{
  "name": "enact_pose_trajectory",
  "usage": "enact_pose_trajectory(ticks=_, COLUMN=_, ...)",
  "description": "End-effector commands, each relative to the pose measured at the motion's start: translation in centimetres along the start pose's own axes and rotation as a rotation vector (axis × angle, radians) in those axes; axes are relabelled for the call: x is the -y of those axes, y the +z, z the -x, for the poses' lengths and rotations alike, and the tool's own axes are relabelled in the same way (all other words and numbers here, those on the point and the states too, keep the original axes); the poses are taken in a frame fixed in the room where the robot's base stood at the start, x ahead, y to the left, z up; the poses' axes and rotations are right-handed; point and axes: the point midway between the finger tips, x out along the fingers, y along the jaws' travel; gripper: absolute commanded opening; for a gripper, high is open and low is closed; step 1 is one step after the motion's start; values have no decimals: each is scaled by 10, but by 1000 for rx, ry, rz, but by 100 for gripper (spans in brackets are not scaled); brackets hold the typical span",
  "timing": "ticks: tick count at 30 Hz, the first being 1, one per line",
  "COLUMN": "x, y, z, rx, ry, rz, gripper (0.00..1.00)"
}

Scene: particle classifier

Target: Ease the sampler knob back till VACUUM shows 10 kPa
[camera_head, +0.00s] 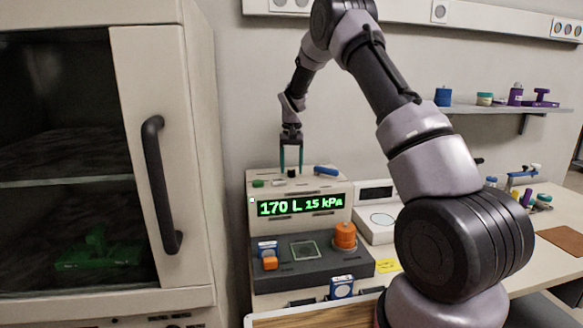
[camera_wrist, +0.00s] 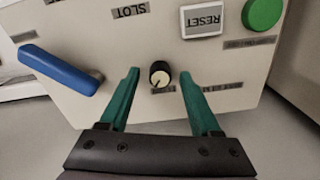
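The sampler (camera_head: 285,232) stands on the bench, and its green display (camera_head: 301,205) reads 170 L and 15 kPa. A small black knob with a pale cap (camera_wrist: 160,75) sits on its top panel; in the head view the knob (camera_head: 291,173) is tiny. My gripper (camera_wrist: 158,76) is open above the panel, with one green finger on each side of the knob and gaps on both sides. It also shows in the head view (camera_head: 291,172), pointing down. The label by the knob is partly hidden by a finger.
A blue lever (camera_wrist: 60,70), a RESET button (camera_wrist: 202,20) and a green button (camera_wrist: 262,14) share the panel. An orange cylinder (camera_head: 345,236) and small boxes stand in front. A cabinet (camera_head: 160,150) is at left, a shelf (camera_head: 500,108) at right.

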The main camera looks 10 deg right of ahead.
Motion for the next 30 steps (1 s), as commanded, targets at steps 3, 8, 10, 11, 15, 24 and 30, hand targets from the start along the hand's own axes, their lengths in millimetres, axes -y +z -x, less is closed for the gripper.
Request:
enact_pose_trajectory(ticks=3, x=0, y=0, z=0, rx=1, ry=0, rz=0, gripper=64)
enact_pose_trajectory(ticks=8, x=0, y=0, z=8, rx=0, ry=-1, rz=-1, gripper=64)
enact_pose_trajectory(ticks=10, x=1, y=0, z=18, rx=-2, ry=-1, rz=-1, gripper=64)
enact_pose_trajectory(ticks=11, x=0, y=0, z=24, rx=-2, ry=-1, rz=-1, gripper=64)
enact_pose_trajectory(ticks=15, x=0, y=0, z=53, rx=-2, ry=-1, rz=-1, gripper=64)
enact_pose_trajectory(ticks=24, x=0, y=0, z=100, rx=-1, ry=0, rz=-1, gripper=64)
enact_pose_trajectory(ticks=30, x=0, y=0, z=108, rx=0, ry=0, rz=0, gripper=64)
